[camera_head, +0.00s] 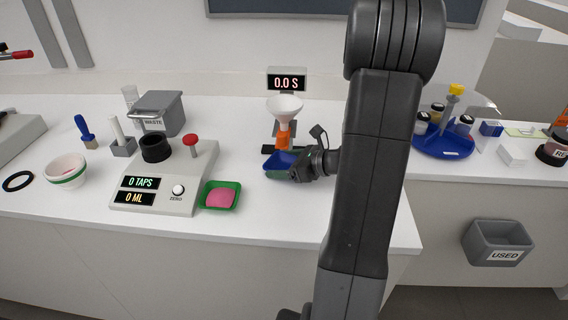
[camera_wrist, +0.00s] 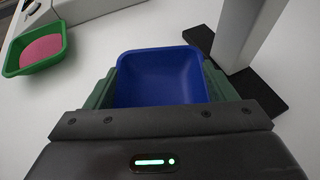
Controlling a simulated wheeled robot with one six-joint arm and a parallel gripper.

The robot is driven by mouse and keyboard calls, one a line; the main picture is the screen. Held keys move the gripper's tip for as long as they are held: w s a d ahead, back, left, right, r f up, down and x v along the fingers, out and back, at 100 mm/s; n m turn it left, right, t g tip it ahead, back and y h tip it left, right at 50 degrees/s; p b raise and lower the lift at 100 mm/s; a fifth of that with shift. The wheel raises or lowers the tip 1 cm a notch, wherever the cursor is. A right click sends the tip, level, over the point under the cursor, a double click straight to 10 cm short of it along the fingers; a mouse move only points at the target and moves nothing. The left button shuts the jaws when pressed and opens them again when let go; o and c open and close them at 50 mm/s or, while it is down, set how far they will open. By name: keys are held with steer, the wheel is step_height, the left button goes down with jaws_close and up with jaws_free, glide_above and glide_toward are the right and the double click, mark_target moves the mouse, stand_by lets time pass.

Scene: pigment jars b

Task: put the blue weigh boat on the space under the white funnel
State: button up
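The blue weigh boat (camera_head: 278,163) is just in front of the funnel stand in the head view. In the wrist view the blue weigh boat (camera_wrist: 160,72) looks empty and sits between the green finger pads of my gripper (camera_wrist: 165,85). My gripper (camera_head: 299,168) is shut on it from the right side. The white funnel (camera_head: 284,106) is held above an orange part (camera_head: 283,136) on a stand with a "0.0 S" display. The stand's black base (camera_wrist: 245,80) is close behind the boat on the right. Whether the boat touches the counter is unclear.
A green weigh boat with pink powder (camera_head: 221,196) sits left of my gripper, beside the tapping device (camera_head: 160,178) with its displays. A grey waste bin (camera_head: 164,112) and a white bowl (camera_head: 67,170) are further left. A blue round rack (camera_head: 444,141) stands right of my arm.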

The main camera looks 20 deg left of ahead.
steer(key=shift+o, duration=0.4)
steer(key=shift+r, duration=0.1)
steer(key=shift+r, duration=0.2)
steer(key=v, duration=1.2)
steer(key=shift+f, duration=0.1)
